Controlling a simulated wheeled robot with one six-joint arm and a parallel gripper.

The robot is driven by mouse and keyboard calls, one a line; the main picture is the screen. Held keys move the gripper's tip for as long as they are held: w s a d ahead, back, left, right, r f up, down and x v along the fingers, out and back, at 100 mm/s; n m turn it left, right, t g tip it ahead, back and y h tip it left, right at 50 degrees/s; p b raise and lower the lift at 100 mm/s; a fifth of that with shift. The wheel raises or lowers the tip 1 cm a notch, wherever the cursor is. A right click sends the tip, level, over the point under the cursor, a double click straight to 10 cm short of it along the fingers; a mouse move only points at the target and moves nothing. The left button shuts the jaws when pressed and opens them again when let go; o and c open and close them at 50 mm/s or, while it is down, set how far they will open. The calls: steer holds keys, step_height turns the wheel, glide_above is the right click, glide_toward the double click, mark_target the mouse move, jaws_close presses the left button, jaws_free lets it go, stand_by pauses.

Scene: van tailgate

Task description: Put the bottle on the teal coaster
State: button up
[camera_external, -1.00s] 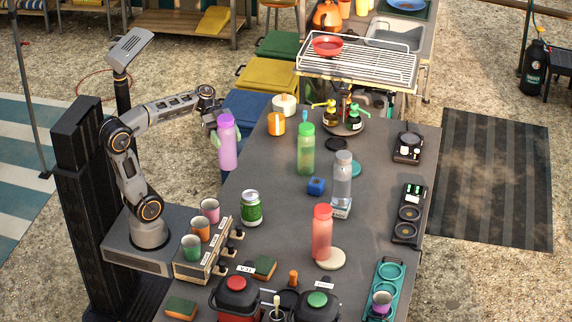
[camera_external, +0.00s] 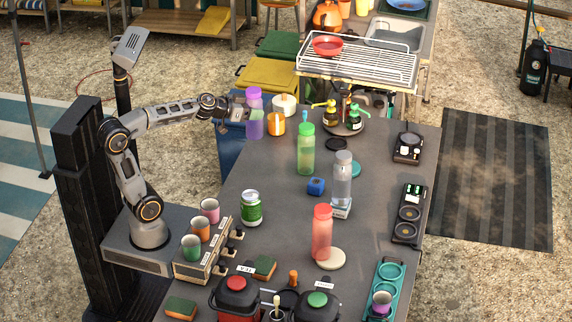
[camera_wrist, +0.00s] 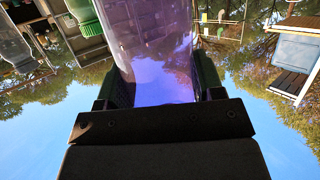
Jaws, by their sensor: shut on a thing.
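A translucent purple bottle (camera_external: 255,128) with a purple cap is held upright by my gripper (camera_external: 242,113), near the far left edge of the grey table. In the wrist view the bottle (camera_wrist: 155,50) fills the space between the two dark fingers, and my gripper (camera_wrist: 155,90) is shut on it. Its height above the table is hard to tell. The teal coaster (camera_external: 355,169) lies flat to the right, past the green bottle. A clear bottle in front of it hides its left part.
A green bottle (camera_external: 306,150) stands between my gripper and the coaster. A dark disc (camera_external: 336,144), a white pot (camera_external: 284,105) and an orange-striped mug (camera_external: 276,124) are nearby. A red bottle (camera_external: 322,230) stands nearer.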

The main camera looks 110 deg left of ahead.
steer(key=shift+s+a+r+n+g+y, duration=0.1)
steer(key=shift+a+r+n+g+y, duration=0.3)
steer(key=shift+a+y, duration=0.15)
steer(key=shift+w+d+f+h, duration=0.15)
steer(key=shift+w+d+h, duration=0.1)
steer(key=shift+w+d, duration=0.2)
steer(key=w+a+r+p, duration=0.1)
steer(key=w+r+p, duration=0.3)
steer(key=w+p, duration=0.35)
steer(key=w+a+r+p, duration=0.1)
steer(key=w+r+p, duration=0.2)
steer(key=w+p, duration=0.5)
steer(key=w+a+r+p, duration=0.1)
steer(key=w+r+p, duration=0.4)
steer(key=w, duration=0.5)
steer(key=w+d+f+b, duration=0.1)
steer(key=w+f, duration=0.2)
steer(key=f, duration=0.7)
steer(key=w+d+f+y+b, duration=0.1)
steer(key=w+d+f, duration=0.1)
steer(key=f, duration=0.9)
steer(key=shift+w+n, duration=0.4)
steer(key=shift+w, duration=0.25)
steer(key=shift+f, duration=0.2)
steer(key=o, duration=0.9)
